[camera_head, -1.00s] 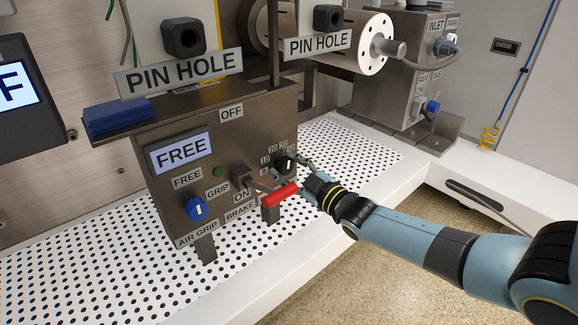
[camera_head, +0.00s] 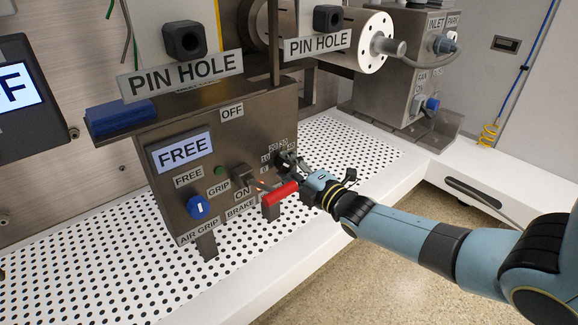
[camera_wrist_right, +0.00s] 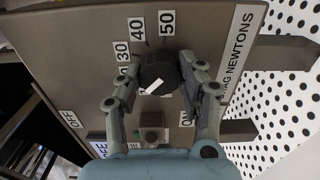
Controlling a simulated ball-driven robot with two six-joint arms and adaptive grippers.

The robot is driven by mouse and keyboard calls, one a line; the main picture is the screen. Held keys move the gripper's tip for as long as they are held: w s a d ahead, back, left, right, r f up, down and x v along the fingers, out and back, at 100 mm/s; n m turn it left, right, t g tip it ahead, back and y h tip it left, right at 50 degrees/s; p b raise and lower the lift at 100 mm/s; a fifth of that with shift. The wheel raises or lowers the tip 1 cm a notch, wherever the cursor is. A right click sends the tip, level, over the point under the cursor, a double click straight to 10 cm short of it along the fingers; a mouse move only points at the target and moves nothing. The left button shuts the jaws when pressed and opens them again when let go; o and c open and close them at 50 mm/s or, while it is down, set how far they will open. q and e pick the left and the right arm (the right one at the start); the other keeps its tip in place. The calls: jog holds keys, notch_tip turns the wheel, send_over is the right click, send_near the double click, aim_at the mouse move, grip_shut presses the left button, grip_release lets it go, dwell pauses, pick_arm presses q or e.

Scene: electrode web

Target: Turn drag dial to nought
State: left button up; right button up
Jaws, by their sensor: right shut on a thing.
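The drag dial is a black round knob with a white mark. In the wrist view the dial (camera_wrist_right: 158,72) sits between my right gripper's (camera_wrist_right: 162,78) two fingers, which are shut on its sides. Scale labels 30, 40 and 50 and a "DRAG NEWTONS" plate (camera_wrist_right: 236,62) show around it. The white mark lies on the knob's near, lower side, away from 40 and 50. In the head view my right gripper (camera_head: 292,165) reaches the right end of the dark panel and partly hides the dial. My left gripper is not in view.
A red brake handle (camera_head: 281,194) juts out just below and left of my right gripper. A blue air grip knob (camera_head: 198,207) and a display reading FREE (camera_head: 182,151) are further left. A perforated white bench (camera_head: 110,255) lies below.

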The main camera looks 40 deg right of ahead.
jog(key=n, duration=0.5)
jog(key=shift+f+n, duration=0.1)
jog(key=shift+n, duration=0.2)
jog(key=n, duration=0.5)
jog(key=shift+s, duration=0.1)
jog(key=shift+f+n, duration=0.1)
jog(key=shift+n, duration=0.2)
jog(key=o, duration=1.1)
jog(key=shift+o, duration=0.2)
jog(key=s, duration=1.2)
jog(key=shift+d, duration=0.45)
